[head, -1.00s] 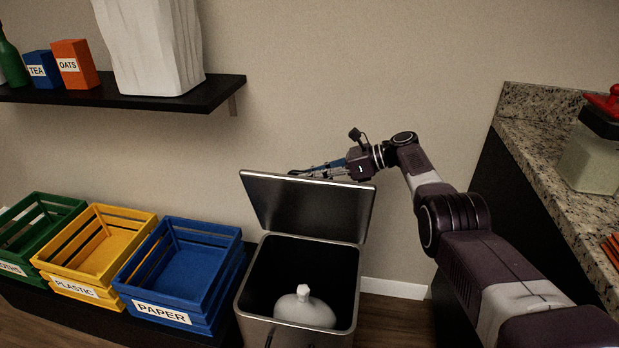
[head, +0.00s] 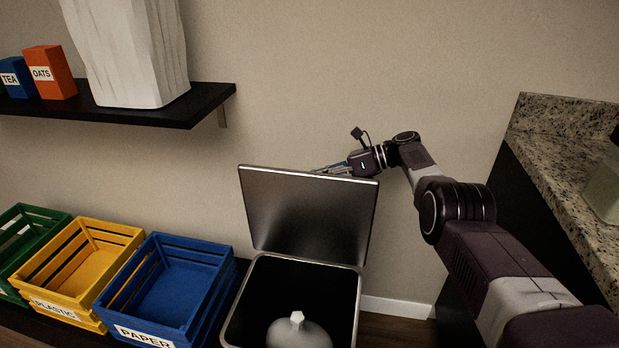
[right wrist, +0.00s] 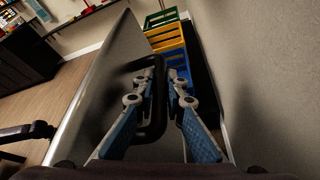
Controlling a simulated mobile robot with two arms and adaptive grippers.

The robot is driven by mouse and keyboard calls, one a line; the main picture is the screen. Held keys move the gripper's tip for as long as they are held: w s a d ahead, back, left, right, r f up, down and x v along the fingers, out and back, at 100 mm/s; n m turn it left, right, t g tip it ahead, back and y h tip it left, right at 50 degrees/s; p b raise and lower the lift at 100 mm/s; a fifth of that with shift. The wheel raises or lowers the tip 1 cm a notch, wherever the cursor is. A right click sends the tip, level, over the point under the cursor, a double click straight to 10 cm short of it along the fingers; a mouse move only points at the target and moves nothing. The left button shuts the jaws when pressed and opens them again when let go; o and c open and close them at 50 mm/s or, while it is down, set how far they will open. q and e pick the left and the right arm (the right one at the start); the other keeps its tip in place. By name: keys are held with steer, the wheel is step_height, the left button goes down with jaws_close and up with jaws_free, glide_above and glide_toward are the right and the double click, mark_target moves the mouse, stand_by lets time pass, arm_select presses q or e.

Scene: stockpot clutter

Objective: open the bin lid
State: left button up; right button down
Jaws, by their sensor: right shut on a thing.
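The bin (head: 235,312) stands at the lower middle of the head view with its mouth open and a pale tied bag (head: 298,333) inside. Its grey metal lid (head: 305,215) is raised, standing steeply up from the back rim. My right gripper (head: 322,170) is at the lid's top edge, its fingertips partly hidden behind it. In the right wrist view the lid (right wrist: 95,95) is at left, and my right gripper (right wrist: 160,80) is shut on the lid's black handle (right wrist: 154,130). My left gripper is not in view.
Blue (head: 150,328), yellow (head: 40,285) and green (head: 30,222) slatted crates stand left of the bin. A dark shelf (head: 205,100) with a white vase (head: 130,50) is above. The wall is close behind the lid. A granite counter (head: 560,160) is at right.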

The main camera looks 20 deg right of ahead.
steer(key=shift+r, duration=0.1)
steer(key=c, duration=2)
jaws_free()
steer(key=shift+o, duration=0.2)
steer(key=v, duration=0.7)
steer(key=shift+s+d, duration=0.2)
steer(key=shift+d, duration=0.05)
steer(key=shift+r, duration=0.1)
